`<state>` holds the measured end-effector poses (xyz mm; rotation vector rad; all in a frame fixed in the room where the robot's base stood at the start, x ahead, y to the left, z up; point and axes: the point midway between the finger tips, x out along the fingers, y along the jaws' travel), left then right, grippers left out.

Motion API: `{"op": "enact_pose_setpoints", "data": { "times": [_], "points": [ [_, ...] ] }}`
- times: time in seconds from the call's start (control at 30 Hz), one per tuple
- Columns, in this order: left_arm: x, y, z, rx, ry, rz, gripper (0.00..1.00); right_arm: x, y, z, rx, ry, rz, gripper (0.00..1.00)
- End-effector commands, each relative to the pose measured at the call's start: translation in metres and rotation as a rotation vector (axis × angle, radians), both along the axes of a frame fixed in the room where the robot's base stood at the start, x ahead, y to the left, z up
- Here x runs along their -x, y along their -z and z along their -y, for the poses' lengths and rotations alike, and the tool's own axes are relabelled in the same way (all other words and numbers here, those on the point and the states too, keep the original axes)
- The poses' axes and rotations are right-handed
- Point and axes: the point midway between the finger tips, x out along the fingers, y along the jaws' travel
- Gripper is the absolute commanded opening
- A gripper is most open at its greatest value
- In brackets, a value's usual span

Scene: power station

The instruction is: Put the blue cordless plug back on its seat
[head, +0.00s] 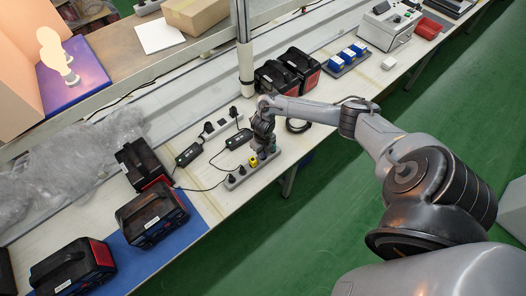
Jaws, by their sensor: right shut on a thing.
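My right gripper (266,148) points down over the grey power strip (262,170) near the table's front edge. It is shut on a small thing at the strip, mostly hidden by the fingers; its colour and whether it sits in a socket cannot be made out. A yellow plug (253,161) sits on the strip just left of the fingers. Black plugs (232,180) stand at the strip's left end. I cannot clearly pick out the blue cordless plug or its seat. My left gripper is not in view.
A second strip (221,126) with black plugs lies behind, with black adapters (189,154) and cables between. Black-red battery cases (152,213) stand left and behind (300,66). Blue-and-white blocks (346,55) sit farther right. A pale post (245,60) rises behind my arm.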

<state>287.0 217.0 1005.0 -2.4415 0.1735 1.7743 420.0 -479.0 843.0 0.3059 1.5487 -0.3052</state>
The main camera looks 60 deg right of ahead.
Motion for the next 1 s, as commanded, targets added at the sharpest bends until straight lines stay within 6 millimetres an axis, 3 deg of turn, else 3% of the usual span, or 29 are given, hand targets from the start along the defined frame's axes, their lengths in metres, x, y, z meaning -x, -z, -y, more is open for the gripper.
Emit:
{"op": "enact_pose_setpoints", "data": {
  "times": [0.17, 0.2, 0.37, 0.73, 1.0],
  "points": [
    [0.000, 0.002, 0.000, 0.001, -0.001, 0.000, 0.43, 0.000, 0.002, 0.000, 0.000, 0.000, 0.000, 0.00],
    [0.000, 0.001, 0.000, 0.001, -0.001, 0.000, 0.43, 0.000, 0.001, 0.000, 0.000, 0.000, 0.001, 0.26],
    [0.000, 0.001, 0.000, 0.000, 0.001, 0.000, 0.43, 0.000, 0.001, 0.000, 0.000, 0.000, 0.000, 0.49],
    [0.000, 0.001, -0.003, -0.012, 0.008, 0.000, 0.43, 0.000, -0.003, 0.000, 0.000, 0.000, 0.001, 0.49],
    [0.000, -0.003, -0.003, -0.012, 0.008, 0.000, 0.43, -0.001, -0.038, 0.001, 0.002, -0.002, 0.002, 0.49]
  ]
}}
